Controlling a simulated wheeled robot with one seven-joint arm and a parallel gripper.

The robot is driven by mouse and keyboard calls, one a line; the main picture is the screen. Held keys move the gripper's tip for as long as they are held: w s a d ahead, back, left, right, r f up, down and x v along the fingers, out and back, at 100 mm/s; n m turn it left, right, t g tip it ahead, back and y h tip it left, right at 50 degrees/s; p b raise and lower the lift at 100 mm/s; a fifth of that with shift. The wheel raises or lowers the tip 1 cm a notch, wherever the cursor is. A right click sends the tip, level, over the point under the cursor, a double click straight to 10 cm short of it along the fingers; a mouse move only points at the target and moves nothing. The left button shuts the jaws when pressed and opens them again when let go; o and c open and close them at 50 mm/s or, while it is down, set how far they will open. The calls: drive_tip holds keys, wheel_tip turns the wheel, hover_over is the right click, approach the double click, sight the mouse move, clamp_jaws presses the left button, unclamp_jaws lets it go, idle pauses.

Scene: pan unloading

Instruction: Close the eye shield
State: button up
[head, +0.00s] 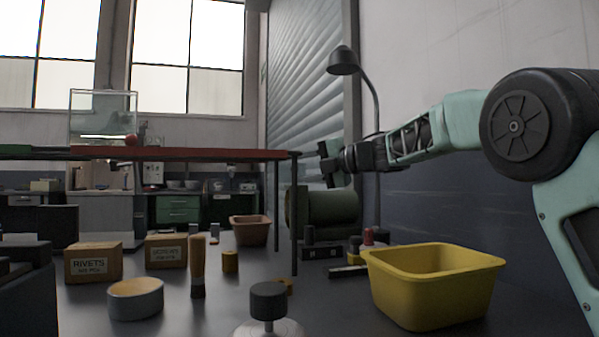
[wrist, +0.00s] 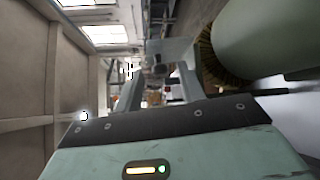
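A green bench machine (head: 328,206) with a rounded body stands on the bench behind the yellow bin. In the wrist view its pale green body (wrist: 268,38) fills the upper right, with a bristled wheel (wrist: 208,62) at its left end. A pale, see-through panel (wrist: 172,48), which looks like the eye shield, shows just past my fingertips; its tilt is hard to tell. My gripper (head: 328,162) is above the machine in the head view. In the wrist view my gripper (wrist: 161,70) has its two fingers apart. I cannot tell whether they touch the panel.
A yellow bin (head: 432,285) stands at the front right. A lamp (head: 343,60) rises behind my arm. A brush (head: 197,268), a round tub (head: 136,299), cardboard boxes (head: 93,262) and a dark knob (head: 268,300) stand on the bench. A red-topped table (head: 190,154) is behind.

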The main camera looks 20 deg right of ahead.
drive_tip(key=shift+x, duration=0.8)
clamp_jaws()
drive_tip(key=shift+r+p, duration=0.2)
drive_tip(key=shift+p, duration=0.4)
